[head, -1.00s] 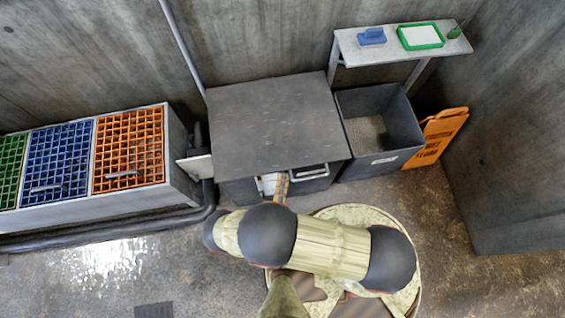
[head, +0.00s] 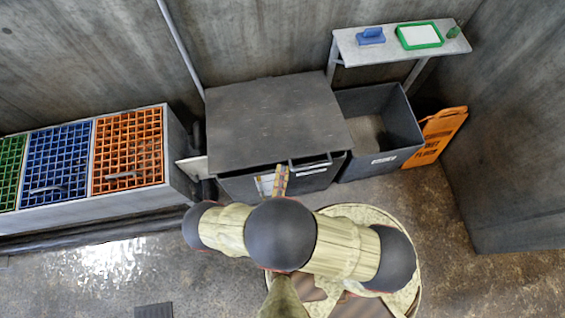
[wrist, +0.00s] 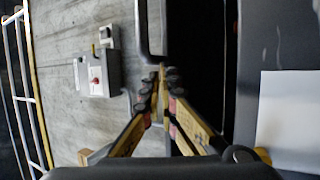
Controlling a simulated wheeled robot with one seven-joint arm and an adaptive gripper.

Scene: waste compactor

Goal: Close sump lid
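The dark grey box in the middle of the head view has a flat hinged-looking top, which I take as the sump lid (head: 275,115). A dark gap shows under its front edge, so it is not flush. A looped handle (head: 312,163) is at that edge; it also shows at the top of the wrist view (wrist: 152,45). My gripper (head: 281,175) is at the front edge, left of the handle. In the wrist view my gripper's fingertips (wrist: 160,78) come together just below the handle's end, apparently holding nothing. The box front with its white label (wrist: 290,122) is at right.
An open grey bin (head: 405,128) and an orange sign (head: 437,135) stand right of the box. A shelf (head: 385,50) is behind. Grated bins with an orange grate (head: 128,150) are at left. The wrist view shows a wall control box (wrist: 98,72).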

